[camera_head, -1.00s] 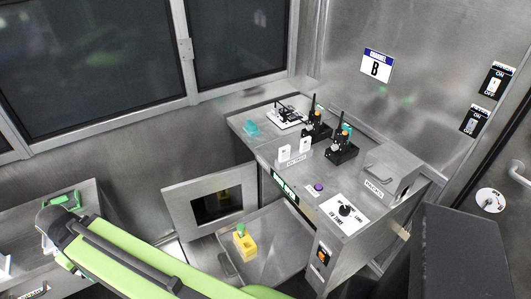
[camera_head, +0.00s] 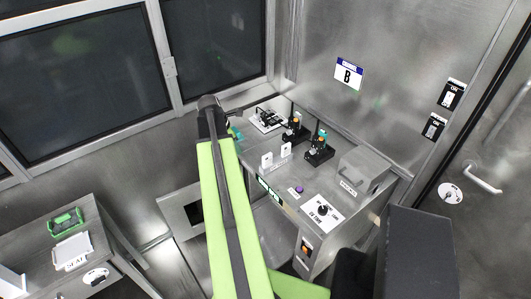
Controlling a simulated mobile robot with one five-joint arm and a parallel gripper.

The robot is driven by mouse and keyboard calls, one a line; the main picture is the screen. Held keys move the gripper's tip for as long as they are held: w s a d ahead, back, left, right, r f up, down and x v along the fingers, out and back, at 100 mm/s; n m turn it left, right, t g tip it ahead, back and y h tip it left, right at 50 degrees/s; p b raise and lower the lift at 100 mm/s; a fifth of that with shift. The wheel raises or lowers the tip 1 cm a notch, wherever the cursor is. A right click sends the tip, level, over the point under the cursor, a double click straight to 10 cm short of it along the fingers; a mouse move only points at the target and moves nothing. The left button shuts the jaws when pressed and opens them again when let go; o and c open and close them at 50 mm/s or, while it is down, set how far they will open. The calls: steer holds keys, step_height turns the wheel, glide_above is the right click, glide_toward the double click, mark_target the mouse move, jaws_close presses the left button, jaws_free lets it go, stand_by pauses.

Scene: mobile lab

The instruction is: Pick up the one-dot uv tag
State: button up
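Two small white upright tags stand side by side on the steel counter, the left tag (camera_head: 267,160) and the right tag (camera_head: 286,150). A label strip lies in front of them. The dots on them are too small to read, so I cannot tell which is the one-dot uv tag. My green arm reaches up the middle of the view, with its dark far joint left of the counter's back end. My gripper is hidden beyond that joint, apart from the tags.
A teal item (camera_head: 235,132) is beside my arm. A grey box (camera_head: 362,170) and a dial panel (camera_head: 322,212) are at right. A bench with a green tray (camera_head: 66,221) is at left.

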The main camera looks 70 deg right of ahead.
mark_target(267, 158)
steer(key=s+d+r+n, duration=0.1)
steer(key=s+d+r, duration=0.1)
steer(key=s+d, duration=0.4)
steer(key=shift+g, duration=0.3)
steer(key=b+x, duration=1)
steer(key=x, duration=0.1)
steer(key=a+b+x, duration=0.1)
steer(key=b+x, duration=0.5)
steer(key=shift+s+f, duration=0.25)
steer(key=shift+f, duration=0.1)
steer(key=shift+r, duration=0.2)
steer(key=shift+c, duration=0.4)
jaws_close()
